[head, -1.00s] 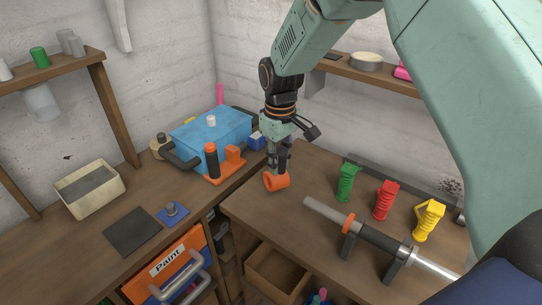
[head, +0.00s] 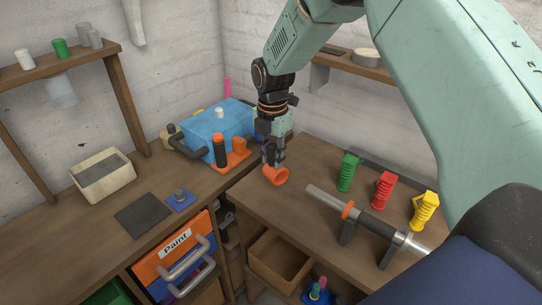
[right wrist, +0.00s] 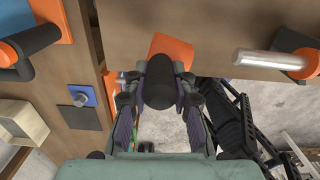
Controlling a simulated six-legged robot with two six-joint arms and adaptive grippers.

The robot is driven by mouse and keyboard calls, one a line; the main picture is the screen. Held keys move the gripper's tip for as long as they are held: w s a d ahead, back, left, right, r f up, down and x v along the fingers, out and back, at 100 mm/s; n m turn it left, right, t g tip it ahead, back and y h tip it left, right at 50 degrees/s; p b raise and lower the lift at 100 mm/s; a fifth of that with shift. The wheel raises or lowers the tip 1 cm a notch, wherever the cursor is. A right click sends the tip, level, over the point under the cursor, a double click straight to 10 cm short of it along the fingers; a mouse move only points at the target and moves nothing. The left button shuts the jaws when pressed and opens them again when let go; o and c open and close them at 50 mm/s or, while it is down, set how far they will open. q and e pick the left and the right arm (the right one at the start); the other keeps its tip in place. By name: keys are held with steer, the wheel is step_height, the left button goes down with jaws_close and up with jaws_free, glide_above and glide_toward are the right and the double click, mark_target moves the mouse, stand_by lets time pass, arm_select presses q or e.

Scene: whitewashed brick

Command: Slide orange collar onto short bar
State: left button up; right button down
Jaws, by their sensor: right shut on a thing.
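The orange collar (head: 275,175) is a short, hollow ring, held in the air near the left edge of the right-hand bench. My right gripper (head: 273,155) is shut on it from above. In the right wrist view the collar (right wrist: 171,48) shows beyond the fingers, with a dark rounded piece in front of it. The short bar (head: 323,197) is a silver rod end pointing left from a horizontal holder, with an orange ring at its base. The collar is apart from the bar, to the left of its free end. The bar also shows in the right wrist view (right wrist: 275,66). My left gripper is out of view.
Green (head: 347,172), red (head: 382,190) and yellow (head: 424,210) coiled pieces stand behind the bar. A blue box (head: 220,122) and an orange base with a dark post (head: 220,150) stand left of my gripper. An open drawer (head: 278,262) is below the bench.

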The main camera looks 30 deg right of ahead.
steer(key=shift+w+d+n, duration=0.1)
steer(key=shift+d+n, duration=0.05)
steer(key=shift+n, duration=0.55)
steer(key=shift+w+d+f+n, duration=0.25)
steer(key=shift+d+f+n, duration=0.1)
steer(key=shift+n, duration=0.55)
steer(key=shift+s+a+r, duration=0.2)
steer(key=shift+a+r, duration=0.1)
steer(key=shift+a, duration=0.05)
steer(key=shift+d+p, duration=0.2)
steer(key=shift+p, duration=0.2)
steer(key=shift+s+d, duration=0.1)
steer(key=shift+d, duration=0.1)
steer(key=shift+s+d+f+p, duration=0.1)
steer(key=shift+s+d+p, duration=0.05)
steer(key=shift+s+p, duration=0.2)
arm_select(q)
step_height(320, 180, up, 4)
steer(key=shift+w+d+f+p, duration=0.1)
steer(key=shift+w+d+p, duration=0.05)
steer(key=shift+p, duration=1)
arm_select(e)
steer(key=s, duration=0.4)
steer(key=shift+d, duration=0.4)
